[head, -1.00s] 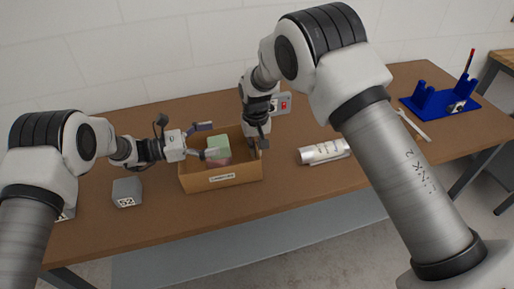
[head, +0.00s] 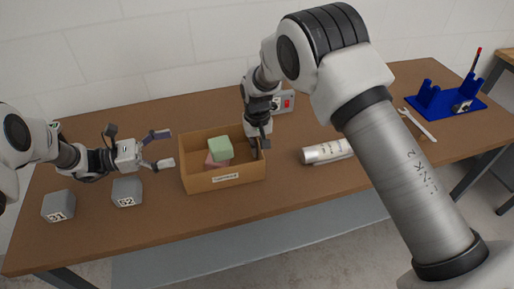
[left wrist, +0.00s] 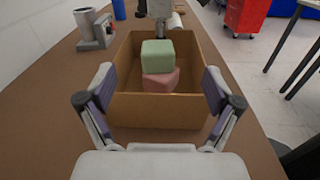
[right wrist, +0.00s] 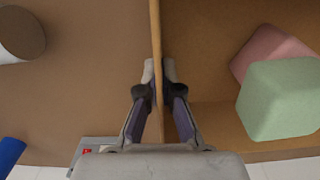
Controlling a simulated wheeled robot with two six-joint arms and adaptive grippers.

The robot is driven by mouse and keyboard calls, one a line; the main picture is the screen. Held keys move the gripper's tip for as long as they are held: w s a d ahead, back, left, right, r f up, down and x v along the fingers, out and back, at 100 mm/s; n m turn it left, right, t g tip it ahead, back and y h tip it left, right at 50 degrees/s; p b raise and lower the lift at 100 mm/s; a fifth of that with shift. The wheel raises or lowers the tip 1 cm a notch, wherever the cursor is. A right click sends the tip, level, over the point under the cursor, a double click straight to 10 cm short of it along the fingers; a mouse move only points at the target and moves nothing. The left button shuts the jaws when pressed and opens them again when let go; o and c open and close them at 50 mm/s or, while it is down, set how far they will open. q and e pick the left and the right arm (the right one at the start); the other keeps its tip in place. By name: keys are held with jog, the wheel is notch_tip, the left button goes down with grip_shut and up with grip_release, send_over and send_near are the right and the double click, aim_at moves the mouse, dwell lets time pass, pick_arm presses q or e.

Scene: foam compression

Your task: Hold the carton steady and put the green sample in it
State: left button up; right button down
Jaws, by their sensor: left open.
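The open carton (head: 225,182) stands on the table in the middle of the head view. The green sample (head: 221,149) rests inside it on top of a pink block (head: 212,160); both also show in the left wrist view, green (left wrist: 158,54) over pink (left wrist: 161,84). My left gripper (head: 167,148) is open and empty, just outside the carton's left side. My right gripper (right wrist: 160,68) has its fingers on either side of the carton wall (right wrist: 156,40), shut on it at the carton's right side.
Two grey blocks, marked 51 (head: 58,206) and 52 (head: 127,192), stand left of the carton. A silver can (head: 325,152) lies to the right. A blue holder (head: 440,102) and a wrench (head: 417,124) are at the far right. A device with a red switch (head: 285,102) stands behind.

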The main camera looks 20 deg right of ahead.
jog(key=shift+d, duration=0.1)
jog(key=shift+w, duration=0.25)
jog(key=c, duration=1.2)
grip_release()
jog(key=shift+a, duration=0.2)
jog(key=shift+c, duration=0.2)
jog(key=shift+s+d+r, duration=0.1)
